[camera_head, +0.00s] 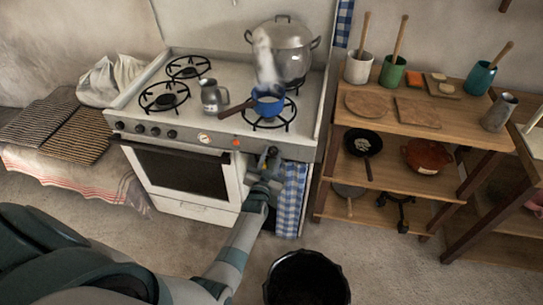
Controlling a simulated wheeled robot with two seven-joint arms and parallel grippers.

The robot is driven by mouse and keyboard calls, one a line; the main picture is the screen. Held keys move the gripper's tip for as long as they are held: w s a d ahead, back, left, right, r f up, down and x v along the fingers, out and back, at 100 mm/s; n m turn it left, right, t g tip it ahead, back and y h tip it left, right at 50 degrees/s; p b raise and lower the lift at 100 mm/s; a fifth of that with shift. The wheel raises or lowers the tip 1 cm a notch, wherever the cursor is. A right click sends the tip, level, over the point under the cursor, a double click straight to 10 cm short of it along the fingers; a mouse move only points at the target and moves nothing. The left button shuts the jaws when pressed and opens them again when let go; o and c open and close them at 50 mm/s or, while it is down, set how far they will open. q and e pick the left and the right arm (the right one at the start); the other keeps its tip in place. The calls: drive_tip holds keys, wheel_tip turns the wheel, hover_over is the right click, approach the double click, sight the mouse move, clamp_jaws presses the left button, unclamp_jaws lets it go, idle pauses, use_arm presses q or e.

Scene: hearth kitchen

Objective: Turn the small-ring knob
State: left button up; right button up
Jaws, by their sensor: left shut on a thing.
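The white stove (220,190) stands against the wall, with its front panel facing me. My left gripper (270,154) is at the right end of this panel, shut on the small-ring knob, which its fingers mostly hide. I cannot tell which way the knob is turned. A blue pan (267,103) with a brown handle sits on the front right ring (268,123), above and behind the gripper. Pale steam rises over the pan. My right gripper is not in view.
A large lidded pot (286,55) stands at the back right and a metal jug (212,96) mid-stove. A checked blue cloth (290,195) hangs beside the gripper. A black bucket (307,280) and a wooden shelf (400,112) stand to the right.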

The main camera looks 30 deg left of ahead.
use_arm(q)
drive_tip(key=o, duration=1.1)
drive_tip(key=shift+c, duration=0.2)
drive_tip(key=shift+s, duration=0.1)
drive_tip(key=b+v, duration=0.3)
drive_tip(key=v, duration=1.4)
drive_tip(key=shift+s, duration=0.2)
drive_tip(key=shift+d+f, duration=0.1)
drive_tip(key=shift+d, duration=0.05)
